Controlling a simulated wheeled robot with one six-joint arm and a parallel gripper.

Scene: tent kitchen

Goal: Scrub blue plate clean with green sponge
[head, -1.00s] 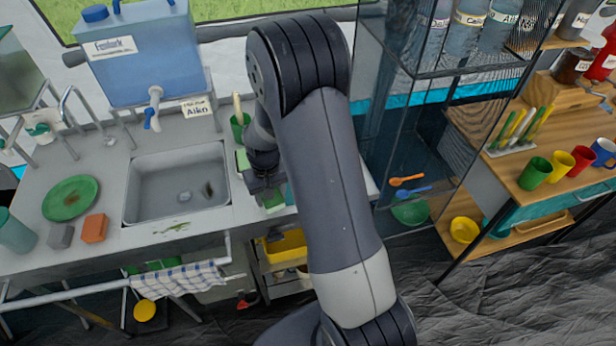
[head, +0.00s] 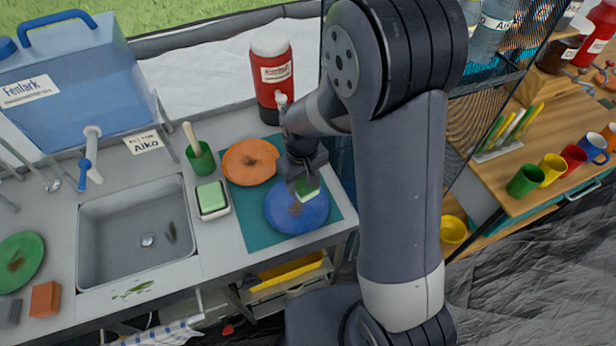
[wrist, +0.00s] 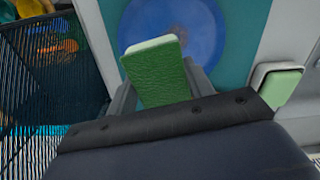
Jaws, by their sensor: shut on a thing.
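The blue plate (head: 312,217) lies on a teal mat (head: 256,231) right of the sink, with a brown smear (head: 295,208) left of its middle. My gripper (head: 304,186) is shut on the green sponge (head: 308,191), which has a pale side, above the plate's upper part. I cannot tell whether the sponge touches the plate. In the wrist view the sponge (wrist: 161,78) sits between my fingers, and the blue plate (wrist: 190,28) shows beyond it. My gripper and the sponge hide part of the plate.
An orange plate (head: 240,162) lies behind the blue one. A red drink dispenser (head: 272,75) stands at the back. A white dish (head: 218,213) with a green block and a green cup (head: 200,159) stand left. A stained green plate (head: 8,270) lies beyond the sink (head: 130,270).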

